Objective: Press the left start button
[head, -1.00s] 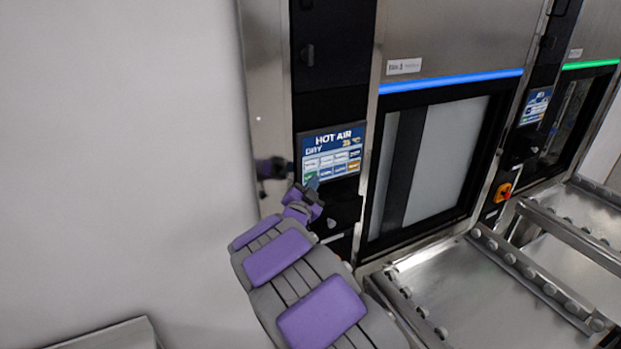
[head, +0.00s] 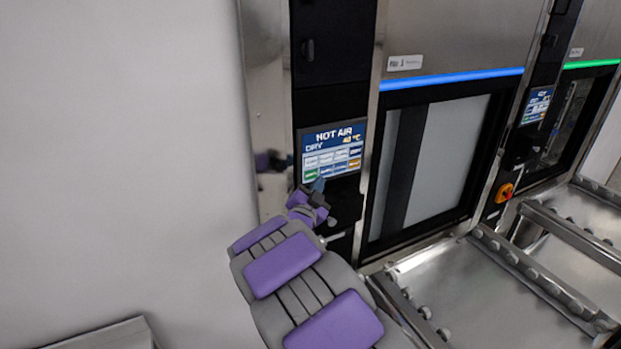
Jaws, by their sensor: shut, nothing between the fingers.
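The left washer's touch screen (head: 333,150) shows "HOT AIR DRY", a 40 °C reading and rows of small buttons. A green button (head: 311,174) sits at the lower left of the screen; its label is too small to read. My gripper (head: 318,185) is shut and empty. Its tip is at the screen's lower edge, just right of and below the green button. I cannot tell whether the tip touches the screen.
The left washer's closed door (head: 430,165) has a blue light bar (head: 450,80) above it. Roller conveyors (head: 470,290) stand in front. A second washer with a green light bar (head: 590,64) and a red-yellow switch (head: 504,193) is at right. A plain wall (head: 120,150) is at left.

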